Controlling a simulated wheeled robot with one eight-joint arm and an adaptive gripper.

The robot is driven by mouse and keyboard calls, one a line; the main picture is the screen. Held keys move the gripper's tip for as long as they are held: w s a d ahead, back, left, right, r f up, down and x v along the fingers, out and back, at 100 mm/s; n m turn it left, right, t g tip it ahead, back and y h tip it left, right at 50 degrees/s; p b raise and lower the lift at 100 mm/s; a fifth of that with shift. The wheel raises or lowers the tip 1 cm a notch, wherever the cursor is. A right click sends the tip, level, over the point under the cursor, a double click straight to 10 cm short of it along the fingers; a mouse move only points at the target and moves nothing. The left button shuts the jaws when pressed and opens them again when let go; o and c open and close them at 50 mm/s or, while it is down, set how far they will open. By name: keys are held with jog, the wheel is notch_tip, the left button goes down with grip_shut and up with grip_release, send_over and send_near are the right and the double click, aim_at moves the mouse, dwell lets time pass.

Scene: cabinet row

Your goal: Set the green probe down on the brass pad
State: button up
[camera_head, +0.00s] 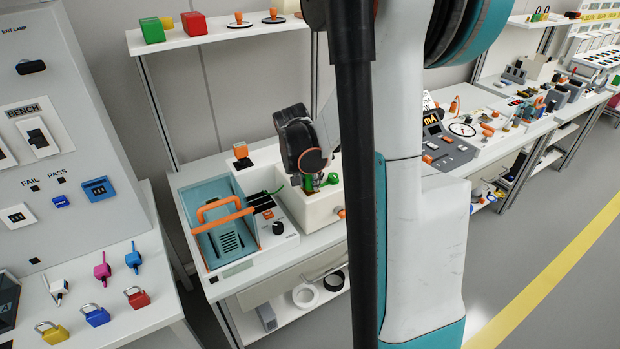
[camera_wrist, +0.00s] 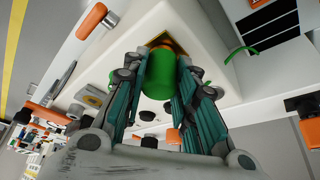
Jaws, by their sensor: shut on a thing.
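My gripper (camera_head: 309,180) points down over a white box on the middle bench. In the wrist view its two fingers (camera_wrist: 158,92) are closed on the sides of the green probe (camera_wrist: 158,78), a short green cylinder. The brass pad (camera_wrist: 177,46) shows as a yellow-brown patch in the box's recess, just beyond the probe and partly hidden by it. I cannot tell whether the probe touches the pad. In the head view, my gripper hides much of the probe, and the pad cannot be made out.
The white box (camera_head: 311,214) has raised walls around the recess. Left of it stands a teal tray (camera_head: 190,205) with orange handles, and a green cable (camera_head: 277,190) lies between. An orange-topped block (camera_head: 241,150) stands behind. A shelf (camera_head: 205,38) runs above.

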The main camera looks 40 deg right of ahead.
dwell(0.3)
jog(key=o, duration=1.2)
